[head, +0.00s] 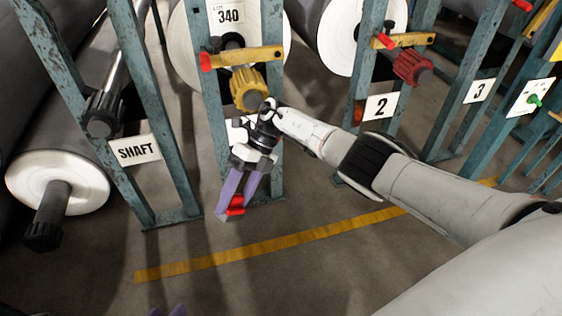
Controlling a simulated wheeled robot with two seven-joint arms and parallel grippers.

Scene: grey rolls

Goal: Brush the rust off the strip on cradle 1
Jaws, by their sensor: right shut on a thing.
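My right gripper (236,208) hangs in front of the cradle with the roll tagged 340. Its purple fingers point down and are shut on a small red thing (237,202); I cannot tell whether it is a brush. The gripper and wrist cover part of this cradle (211,110) and most of a white plate (236,131), so its number is hidden. I cannot make out a rusty strip on this cradle. My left gripper (178,311) shows only as purple tips at the bottom edge; its opening cannot be judged.
A yellow bar (258,54) with a red end crosses the cradle above a yellow knob (249,92). Cradle 2 (371,65) stands to the right, with a rust-coloured patch (359,112) beside its sign. The SHAFT stand (157,120) is left. Floor around the yellow line (270,245) is clear.

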